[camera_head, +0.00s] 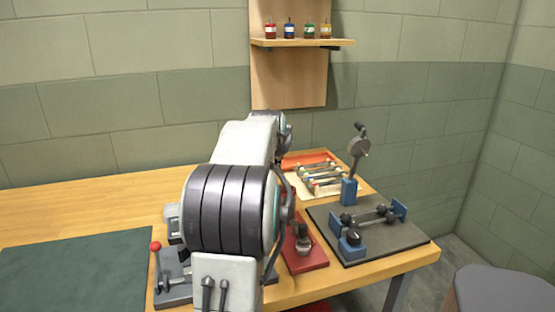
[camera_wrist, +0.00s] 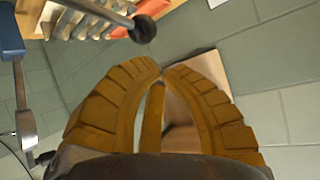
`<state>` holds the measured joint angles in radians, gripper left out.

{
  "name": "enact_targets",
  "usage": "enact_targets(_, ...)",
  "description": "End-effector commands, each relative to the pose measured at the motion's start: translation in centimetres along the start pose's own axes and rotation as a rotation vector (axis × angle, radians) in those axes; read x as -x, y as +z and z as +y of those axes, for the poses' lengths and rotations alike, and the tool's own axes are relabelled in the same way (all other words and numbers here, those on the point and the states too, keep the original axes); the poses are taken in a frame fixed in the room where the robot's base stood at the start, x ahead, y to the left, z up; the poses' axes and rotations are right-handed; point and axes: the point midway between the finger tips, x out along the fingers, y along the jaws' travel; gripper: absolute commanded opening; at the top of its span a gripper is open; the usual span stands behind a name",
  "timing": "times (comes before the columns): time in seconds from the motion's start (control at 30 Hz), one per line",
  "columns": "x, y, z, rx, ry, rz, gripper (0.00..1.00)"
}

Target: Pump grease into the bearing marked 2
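A blue fixture with a shaft and dark round parts (camera_head: 370,217) stands on a dark plate (camera_head: 403,243) at the right of the bench. I cannot read any number on it. A device with a red-knobbed lever (camera_head: 155,247) stands left of my arm, partly hidden by it. In the head view my arm hides my gripper. In the wrist view my gripper (camera_wrist: 164,70) has its ribbed yellow-brown fingers curved together with the tips about meeting. Nothing is seen held between them. No grease tool can be made out for certain.
A gauge on a blue stand (camera_head: 349,191) rises behind the fixture. A tray of tools (camera_head: 325,190) lies left of it. A red plate (camera_head: 318,258) bears a metal part. Small bottles (camera_head: 290,29) stand on a wall shelf (camera_head: 325,42). A dark green mat (camera_head: 75,275) is clear.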

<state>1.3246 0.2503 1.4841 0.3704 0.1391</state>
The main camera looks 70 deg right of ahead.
Motion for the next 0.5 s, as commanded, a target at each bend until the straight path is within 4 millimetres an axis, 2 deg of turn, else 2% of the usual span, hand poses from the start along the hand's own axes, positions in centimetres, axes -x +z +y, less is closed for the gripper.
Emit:
enact_targets(0.1,0.01,0.0,0.0,0.0,0.0,0.0,0.0)
enact_targets(0.5,0.02,0.0,0.0,0.0,0.0,0.0,0.0)
